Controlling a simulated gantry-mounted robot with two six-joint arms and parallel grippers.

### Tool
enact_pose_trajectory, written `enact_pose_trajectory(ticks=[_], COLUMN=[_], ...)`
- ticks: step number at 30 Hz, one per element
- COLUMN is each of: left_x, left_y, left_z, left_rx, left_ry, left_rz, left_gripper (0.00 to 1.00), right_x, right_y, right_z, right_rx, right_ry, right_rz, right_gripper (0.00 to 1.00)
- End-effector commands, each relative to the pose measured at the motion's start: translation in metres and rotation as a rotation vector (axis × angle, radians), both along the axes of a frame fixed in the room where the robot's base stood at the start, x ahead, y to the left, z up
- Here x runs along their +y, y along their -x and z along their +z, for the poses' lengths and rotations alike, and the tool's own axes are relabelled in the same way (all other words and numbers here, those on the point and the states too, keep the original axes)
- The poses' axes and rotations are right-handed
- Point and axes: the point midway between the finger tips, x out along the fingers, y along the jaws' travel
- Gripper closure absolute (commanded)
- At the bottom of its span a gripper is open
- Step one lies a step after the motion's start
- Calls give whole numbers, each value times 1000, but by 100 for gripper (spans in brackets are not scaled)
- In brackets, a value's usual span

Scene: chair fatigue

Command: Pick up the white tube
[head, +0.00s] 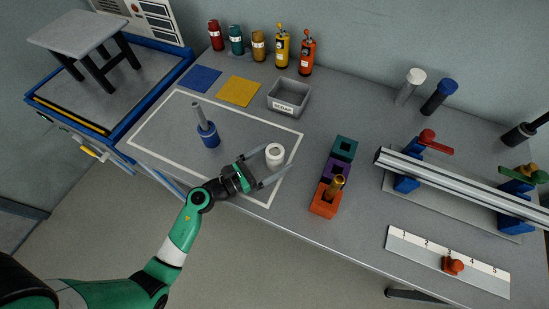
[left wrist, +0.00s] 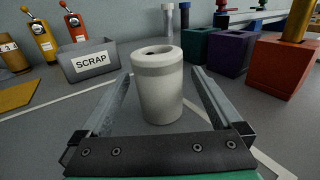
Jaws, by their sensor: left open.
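The white tube (head: 275,153) is a short, wide white cylinder with a hole in its top. It stands upright on the grey table near the right side of the white outlined area. My left gripper (head: 278,159) is open, with one finger on each side of the tube. In the left wrist view the tube (left wrist: 158,90) stands between the two fingers (left wrist: 162,84), with a visible gap on both sides. My right gripper is not in view.
A grey SCRAP bin (head: 289,97) stands behind the tube. A blue-based post (head: 208,136) stands to the left. Teal, purple and orange blocks (head: 325,199) stand to the right, the orange one holding a brass piece. Bare table lies between tube and blocks.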

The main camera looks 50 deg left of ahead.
Motion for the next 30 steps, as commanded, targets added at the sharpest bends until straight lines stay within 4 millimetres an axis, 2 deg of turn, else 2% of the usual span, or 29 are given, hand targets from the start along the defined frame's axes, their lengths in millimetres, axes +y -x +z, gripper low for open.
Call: enact_pose_trajectory(ticks=[3,6,13,27,28,30], left_x=[-4,-5,-5,-5,-5,-5], left_y=[-22,-31,-32,-32,-32,-32], left_z=[-1,0,1,0,0,1], left_rx=[-2,-1,-1,-1,-1,-1], left_ry=[-2,0,0,0,0,0], left_rz=[-2,0,1,1,1,1], left_gripper=[1,1,2,87,92,95], right_x=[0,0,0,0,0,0], right_y=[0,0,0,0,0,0], right_z=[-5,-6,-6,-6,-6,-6], right_rx=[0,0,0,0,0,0], right_ry=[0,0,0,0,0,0], right_rz=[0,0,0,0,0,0], right_gripper=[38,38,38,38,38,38])
